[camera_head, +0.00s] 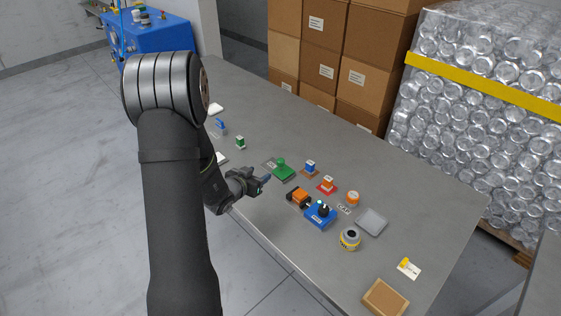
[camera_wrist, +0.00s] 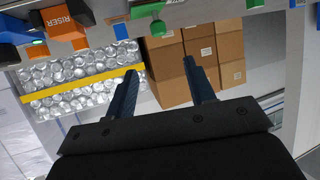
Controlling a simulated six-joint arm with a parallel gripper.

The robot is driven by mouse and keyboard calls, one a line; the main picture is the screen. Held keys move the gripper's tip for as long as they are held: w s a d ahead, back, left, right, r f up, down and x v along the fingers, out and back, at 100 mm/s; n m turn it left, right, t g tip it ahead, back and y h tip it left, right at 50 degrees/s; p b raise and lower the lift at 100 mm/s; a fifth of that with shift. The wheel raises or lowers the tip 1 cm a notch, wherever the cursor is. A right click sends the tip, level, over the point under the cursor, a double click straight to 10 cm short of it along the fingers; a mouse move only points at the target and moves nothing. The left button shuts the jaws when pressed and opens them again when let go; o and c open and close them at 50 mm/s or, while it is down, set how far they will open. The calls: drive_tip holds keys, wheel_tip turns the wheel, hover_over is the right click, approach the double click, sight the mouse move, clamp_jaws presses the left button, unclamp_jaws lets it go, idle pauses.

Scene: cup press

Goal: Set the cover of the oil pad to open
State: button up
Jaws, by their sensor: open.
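I cannot tell for certain which thing is the oil pad. A flat grey square piece (camera_head: 371,222) lies on the table at the right of the group of parts; it may be a pad with its cover down. A tan square pad with a brown rim (camera_head: 385,297) lies at the near edge. My gripper (camera_head: 265,180) is at the table's left edge, left of the orange riser block and apart from both square pieces. In the wrist view my gripper (camera_wrist: 160,82) is open with nothing between its fingers. Neither square piece is recognisable there.
Near my gripper are a green knobbed piece (camera_head: 283,170), an orange riser block (camera_head: 299,197) and a blue fixture (camera_head: 320,214). A yellow-banded round part (camera_head: 350,238) stands beside the grey piece. Cartons (camera_head: 330,60) and wrapped cans (camera_head: 470,110) stand behind.

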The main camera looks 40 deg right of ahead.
sight(279, 162)
drive_tip(key=x, duration=1.7)
drive_tip(key=shift+d+r, duration=0.1)
drive_tip(key=shift+r, duration=0.1)
